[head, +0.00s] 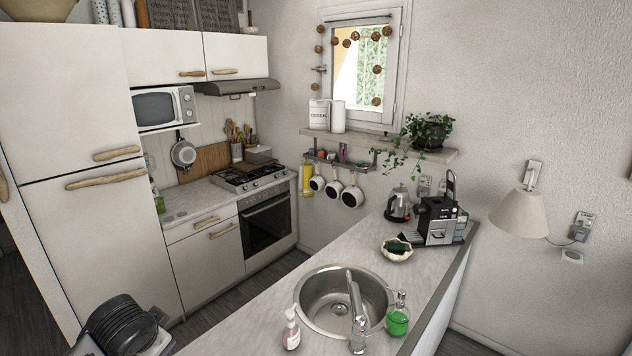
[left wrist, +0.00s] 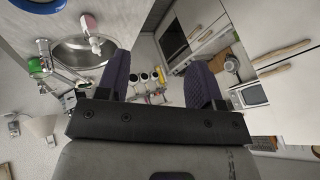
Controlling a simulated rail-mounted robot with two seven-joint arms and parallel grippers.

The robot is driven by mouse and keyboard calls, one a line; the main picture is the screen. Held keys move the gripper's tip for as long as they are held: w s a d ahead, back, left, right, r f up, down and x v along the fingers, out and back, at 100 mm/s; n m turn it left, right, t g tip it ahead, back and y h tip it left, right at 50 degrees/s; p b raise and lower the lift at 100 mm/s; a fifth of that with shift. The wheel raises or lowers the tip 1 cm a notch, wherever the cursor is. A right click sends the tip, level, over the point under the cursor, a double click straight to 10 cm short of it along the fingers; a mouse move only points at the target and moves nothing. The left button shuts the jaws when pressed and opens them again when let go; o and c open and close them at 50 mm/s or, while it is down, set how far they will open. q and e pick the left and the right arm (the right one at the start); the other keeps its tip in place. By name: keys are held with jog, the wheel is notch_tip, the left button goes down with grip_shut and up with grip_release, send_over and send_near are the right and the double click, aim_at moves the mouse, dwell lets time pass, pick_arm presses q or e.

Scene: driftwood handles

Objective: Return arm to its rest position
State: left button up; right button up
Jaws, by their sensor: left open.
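My left gripper (left wrist: 158,60) shows in the left wrist view, with its two dark fingers spread apart and nothing between them. The wrist picture is turned over, with the kitchen seen beyond the fingers. My right gripper is in neither view.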

pick_arm(q)
jog(key=s+d+r+m+t+h+p, duration=0.1)
jog(key=s+d+r+t+p, duration=0.1)
jog(key=s+d+r+t, duration=0.55)
jog(key=s+d+f+n+g+p, duration=0.1)
jog(key=s+f+g, duration=0.2)
jog(key=s+f, duration=0.5)
jog(key=s+d+f+n+g+h+p, duration=0.1)
jog(key=s+f+g, duration=0.3)
jog(key=s+f, duration=0.5)
jog(key=s+d+f+n+g+p, duration=0.2)
jog(key=s+f, duration=0.6)
jog(key=s, duration=0.6)
jog(key=shift+f+g+h+p, duration=0.3)
jog(key=shift+g+p, duration=0.2)
jog(key=shift+g, duration=0.15)
dwell(0.6)
